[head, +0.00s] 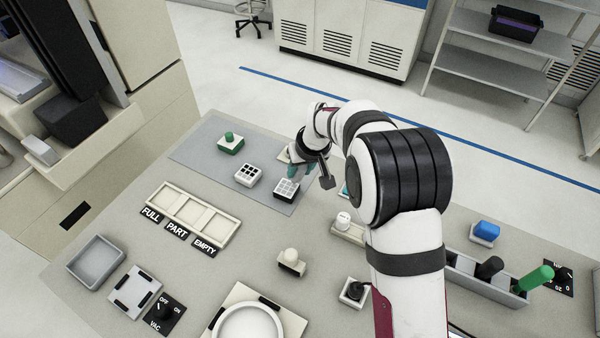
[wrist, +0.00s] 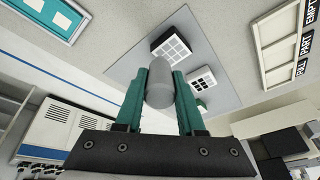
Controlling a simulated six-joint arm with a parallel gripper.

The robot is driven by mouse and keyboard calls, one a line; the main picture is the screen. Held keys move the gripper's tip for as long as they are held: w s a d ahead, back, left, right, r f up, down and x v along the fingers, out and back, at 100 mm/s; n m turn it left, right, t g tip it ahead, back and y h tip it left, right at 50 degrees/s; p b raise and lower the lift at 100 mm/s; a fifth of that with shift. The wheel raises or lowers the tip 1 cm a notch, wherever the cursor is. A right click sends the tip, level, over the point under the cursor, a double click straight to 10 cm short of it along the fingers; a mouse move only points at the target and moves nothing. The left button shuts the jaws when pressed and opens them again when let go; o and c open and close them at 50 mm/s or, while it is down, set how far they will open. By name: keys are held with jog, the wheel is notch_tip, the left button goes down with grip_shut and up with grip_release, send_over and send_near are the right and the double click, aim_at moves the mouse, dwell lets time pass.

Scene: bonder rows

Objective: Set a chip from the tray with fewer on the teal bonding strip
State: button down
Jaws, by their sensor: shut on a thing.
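My gripper (head: 293,172) is over the grey mat, close to the nearer chip tray (head: 287,189). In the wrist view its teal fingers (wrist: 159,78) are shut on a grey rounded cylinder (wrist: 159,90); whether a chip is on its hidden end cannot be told. The nearer tray also shows in the wrist view (wrist: 171,48), with a grid of pale squares. The other chip tray (head: 248,175) stands to its left, also seen in the wrist view (wrist: 202,78). Chip counts are too small to tell. The teal strip (wrist: 55,20) lies clear of the trays; my arm mostly hides it in the head view.
A green-knobbed block (head: 230,143) stands on the mat. The pale rack (head: 235,222) is labelled FULL, PART, EMPTY. A holder (head: 490,284) with black and green handles is at the right. Table between rack and white-knobbed block is clear.

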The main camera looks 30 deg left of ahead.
jog(key=shift+r, duration=2.6)
jog(key=w+d+f, duration=0.1)
jog(key=w+d, duration=0.3)
jog(key=d, duration=0.7)
jog(key=w+d+f, duration=0.1)
jog(key=w+d, duration=0.3)
jog(key=d, duration=0.7)
jog(key=shift+w+a+f, duration=0.1)
jog(key=shift+w+f, duration=0.05)
jog(key=shift+f, duration=2.8)
jog(key=shift+f, duration=0.7)
